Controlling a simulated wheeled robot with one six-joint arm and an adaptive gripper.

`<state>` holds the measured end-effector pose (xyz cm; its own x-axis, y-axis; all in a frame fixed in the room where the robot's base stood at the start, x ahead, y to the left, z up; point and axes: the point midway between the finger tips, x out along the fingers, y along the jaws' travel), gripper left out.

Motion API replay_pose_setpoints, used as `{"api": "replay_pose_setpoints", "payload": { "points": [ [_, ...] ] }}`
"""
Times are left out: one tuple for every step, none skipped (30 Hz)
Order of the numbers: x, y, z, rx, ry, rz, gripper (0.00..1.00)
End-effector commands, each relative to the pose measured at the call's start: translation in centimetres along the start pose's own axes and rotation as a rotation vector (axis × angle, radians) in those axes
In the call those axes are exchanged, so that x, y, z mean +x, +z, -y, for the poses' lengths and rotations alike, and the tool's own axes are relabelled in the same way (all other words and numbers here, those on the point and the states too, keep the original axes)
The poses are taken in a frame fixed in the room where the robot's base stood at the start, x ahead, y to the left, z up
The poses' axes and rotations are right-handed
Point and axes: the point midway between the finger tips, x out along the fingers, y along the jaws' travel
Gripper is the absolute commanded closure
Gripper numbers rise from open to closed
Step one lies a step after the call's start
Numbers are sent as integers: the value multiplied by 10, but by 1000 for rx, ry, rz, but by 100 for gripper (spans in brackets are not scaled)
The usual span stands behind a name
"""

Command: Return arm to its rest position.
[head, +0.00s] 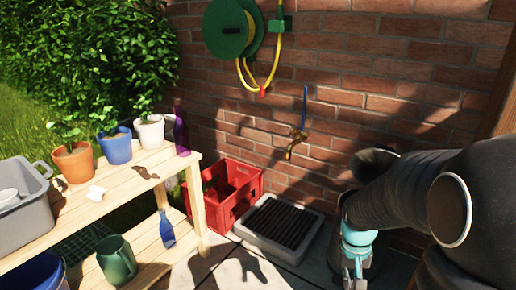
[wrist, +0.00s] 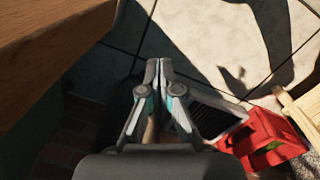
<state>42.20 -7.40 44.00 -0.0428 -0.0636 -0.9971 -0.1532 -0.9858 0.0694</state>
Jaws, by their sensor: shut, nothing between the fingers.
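My gripper (head: 357,270) hangs low at the right of the head view, pointing down beside the brick wall, its tips near the bottom edge. In the wrist view my gripper (wrist: 157,64) has its two fingers together, with nothing between them. It is empty and apart from the objects around it. My dark arm fills the right side of the head view and hides part of the wall and floor behind it.
A wooden bench (head: 124,191) with pots, bottles and a grey tub (head: 24,222) stands left. A red crate (head: 238,205) and a grey drain tray (head: 279,229) sit by the wall. Brown wood (wrist: 45,45) is close in the wrist view.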

Motion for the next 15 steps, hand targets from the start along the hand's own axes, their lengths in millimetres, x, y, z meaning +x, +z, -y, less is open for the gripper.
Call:
{"api": "replay_pose_setpoints", "payload": {
  "points": [
    [-21,10,3,-12,-6,-21,100],
    [-30,16,5,-19,-10,-31,100],
    [-42,24,7,-26,-15,-44,100],
    [-50,30,9,-32,-18,-54,100],
    [-58,36,10,-38,-22,-65,100],
    [-69,43,12,-45,-27,-80,100],
    [-77,49,14,-50,-31,-93,100],
    [-84,55,16,-54,-35,-104,100],
    [-94,62,18,-61,-40,-122,100],
    [-102,67,19,-65,-43,-137,100],
    [-108,73,20,-69,-47,-151,100],
    [-118,80,22,-73,-52,-171,100],
    [-125,85,23,-75,-56,-187,100],
    [-132,90,24,-78,-60,-203,100],
    [-141,97,26,-80,-65,-227,100]
  ]
}}
